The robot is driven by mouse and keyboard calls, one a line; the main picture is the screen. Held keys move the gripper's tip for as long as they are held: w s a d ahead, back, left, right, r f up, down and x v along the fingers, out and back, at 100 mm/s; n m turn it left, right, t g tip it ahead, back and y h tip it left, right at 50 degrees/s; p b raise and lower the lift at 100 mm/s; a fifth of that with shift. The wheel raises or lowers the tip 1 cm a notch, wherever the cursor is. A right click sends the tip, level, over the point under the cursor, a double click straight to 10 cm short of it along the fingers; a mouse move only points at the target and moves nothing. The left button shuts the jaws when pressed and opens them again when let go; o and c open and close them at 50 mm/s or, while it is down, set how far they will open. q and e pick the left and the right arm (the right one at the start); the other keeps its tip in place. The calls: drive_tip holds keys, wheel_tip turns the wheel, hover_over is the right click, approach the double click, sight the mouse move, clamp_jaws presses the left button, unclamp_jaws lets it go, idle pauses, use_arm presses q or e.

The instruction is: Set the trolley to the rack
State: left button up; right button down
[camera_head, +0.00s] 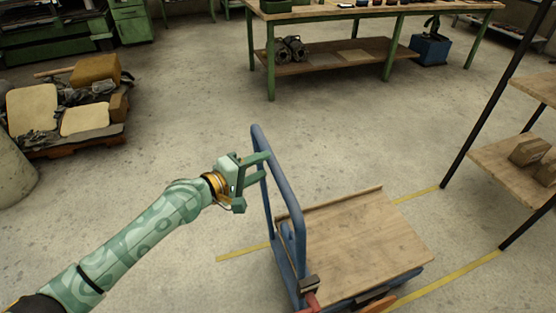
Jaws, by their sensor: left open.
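The trolley has a wooden deck (365,245) and a blue tubular push handle (283,187) standing up at its left end. It stands on the concrete floor in the lower middle, its near edge partly cut off by the frame. The rack (480,95), with dark posts and wooden shelves, stands at the right edge, only partly in view. My left gripper (263,167) is open at the handle's far upright, its fingers overlapping the bar in the picture. I cannot tell whether they touch it.
Yellow floor lines (445,280) run beside the trolley towards the rack. A green-legged workbench (340,10) stands at the back. A loaded pallet (65,140) lies at left. The floor between is clear.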

sight(274, 161)
use_arm(q)
drive_tip(key=b+x, duration=0.1)
drive_tip(key=x, duration=0.4)
drive_tip(key=shift+w+d+f, duration=0.1)
drive_tip(key=shift+w+f, duration=0.05)
drive_tip(key=shift+f, duration=0.05)
drive_tip(key=shift+w+d+b, duration=0.4)
drive_tip(key=shift+d, duration=0.1)
clamp_jaws()
